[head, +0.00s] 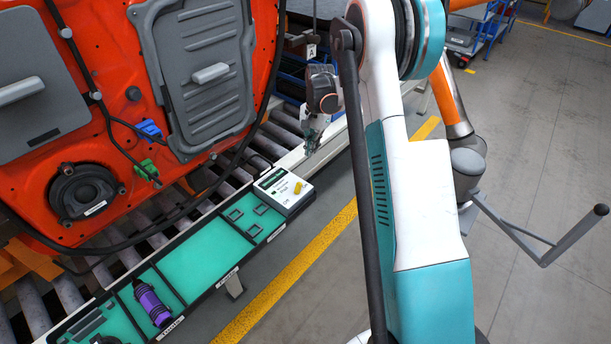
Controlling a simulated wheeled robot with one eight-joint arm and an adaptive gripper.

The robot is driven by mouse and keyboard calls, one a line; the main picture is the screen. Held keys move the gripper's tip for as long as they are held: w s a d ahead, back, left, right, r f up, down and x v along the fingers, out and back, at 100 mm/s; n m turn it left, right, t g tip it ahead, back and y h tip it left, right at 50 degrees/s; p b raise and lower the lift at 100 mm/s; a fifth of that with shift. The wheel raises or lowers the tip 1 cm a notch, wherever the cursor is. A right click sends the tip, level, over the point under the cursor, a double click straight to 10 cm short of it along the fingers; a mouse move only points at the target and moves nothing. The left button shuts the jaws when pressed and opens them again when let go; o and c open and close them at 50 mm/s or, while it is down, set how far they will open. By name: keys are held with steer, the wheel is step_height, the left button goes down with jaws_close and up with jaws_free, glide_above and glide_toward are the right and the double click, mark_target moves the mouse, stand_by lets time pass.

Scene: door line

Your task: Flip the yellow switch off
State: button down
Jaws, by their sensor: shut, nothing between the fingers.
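The yellow switch (298,187) is a small lever on the sloped top of a white control box (284,192) in the head view. The box sits at the far end of the teal tray beside the conveyor. Which way the lever is set is too small to tell. My gripper (311,146) hangs above and slightly right of the box, pointing down. It is shut and empty, and looks apart from the switch. My arm fills the middle right of the view.
An orange door panel (105,120) with grey covers and black cables stands at the left, over the rollers (190,210). The teal tray (205,262) holds a purple-and-black tool (152,303). Grey floor (545,120) with a yellow line (290,270) is open at the right.

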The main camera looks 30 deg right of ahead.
mark_target(308, 184)
steer(key=f, duration=0.1)
steer(key=d+f, duration=0.1)
steer(key=f+m, duration=0.1)
steer(key=shift+w+d+f, duration=0.15)
steer(key=shift+d+f, duration=0.05)
steer(key=shift+d, duration=0.2)
steer(key=a+f+b, duration=0.1)
steer(key=f, duration=0.2)
steer(key=a+f+b, duration=0.1)
steer(key=f, duration=0.2)
steer(key=s+a+f+b, duration=0.1)
steer(key=f, duration=0.2)
steer(key=shift+s+a+b, duration=0.1)
steer(key=shift+a+b, duration=0.05)
steer(key=shift+b, duration=0.25)
steer(key=shift+s+a+r, duration=0.25)
steer(key=shift+a+r, duration=0.15)
steer(key=shift+a, duration=0.15)
steer(key=shift+w, duration=0.1)
